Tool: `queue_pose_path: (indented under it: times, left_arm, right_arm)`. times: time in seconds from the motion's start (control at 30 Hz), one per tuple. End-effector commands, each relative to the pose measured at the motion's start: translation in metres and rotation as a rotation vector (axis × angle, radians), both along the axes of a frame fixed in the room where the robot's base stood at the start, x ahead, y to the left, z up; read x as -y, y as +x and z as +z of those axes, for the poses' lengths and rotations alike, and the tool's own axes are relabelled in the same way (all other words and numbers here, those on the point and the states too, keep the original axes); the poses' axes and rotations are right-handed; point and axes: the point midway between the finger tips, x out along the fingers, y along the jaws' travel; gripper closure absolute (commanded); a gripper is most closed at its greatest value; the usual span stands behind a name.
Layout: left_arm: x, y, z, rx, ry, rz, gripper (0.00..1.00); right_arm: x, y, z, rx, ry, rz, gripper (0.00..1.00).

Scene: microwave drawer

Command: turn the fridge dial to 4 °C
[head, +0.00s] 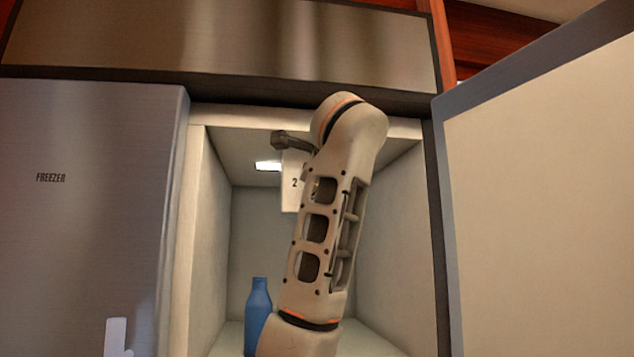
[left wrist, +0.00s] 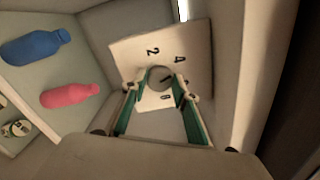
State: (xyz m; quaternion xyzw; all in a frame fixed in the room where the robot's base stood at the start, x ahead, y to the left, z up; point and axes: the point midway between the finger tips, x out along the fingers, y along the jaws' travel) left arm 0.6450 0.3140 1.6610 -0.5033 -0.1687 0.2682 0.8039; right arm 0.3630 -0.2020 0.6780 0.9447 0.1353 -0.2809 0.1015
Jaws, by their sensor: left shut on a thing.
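The fridge dial (left wrist: 160,77) is a round grey knob on a pale panel (left wrist: 135,48) printed with numbers. The 2 and the 4 are readable near the panel's top in the left wrist view; the other marks are partly covered or too small to read. My left gripper (left wrist: 162,88) has its green-lined fingers on both sides of the knob and is shut on it. I cannot tell which number the dial points to. My right gripper is out of view.
The fridge compartment (head: 210,210) is open, its door (head: 540,190) swung out at the right. The freezer door (head: 80,230) is at the left. A blue bottle (head: 259,305) stands inside near my arm. A pink bottle (left wrist: 70,96) also shows in the left wrist view.

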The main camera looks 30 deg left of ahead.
Motion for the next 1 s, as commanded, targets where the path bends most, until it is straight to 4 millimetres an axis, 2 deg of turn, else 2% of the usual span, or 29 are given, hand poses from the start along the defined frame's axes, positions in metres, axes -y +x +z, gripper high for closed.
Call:
queue_pose_path:
  times: [0.4,0.93,0.97,1.0]
  left_arm:
    - [-0.0005,-0.0006,0.0002,0.105,-0.136,0.001,0.93]
    - [-0.0006,-0.0007,0.0001,0.116,-0.152,0.001,0.93]
    - [-0.0006,-0.0007,0.0001,0.116,-0.152,0.001,0.64]
    - [-0.0006,-0.0007,0.0001,0.116,-0.152,0.001,0.55]
  right_arm:
    - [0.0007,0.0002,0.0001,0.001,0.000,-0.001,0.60]
    - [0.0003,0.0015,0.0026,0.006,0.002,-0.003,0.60]
    - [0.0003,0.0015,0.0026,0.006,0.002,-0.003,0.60]
    - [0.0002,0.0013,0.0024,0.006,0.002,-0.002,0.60]
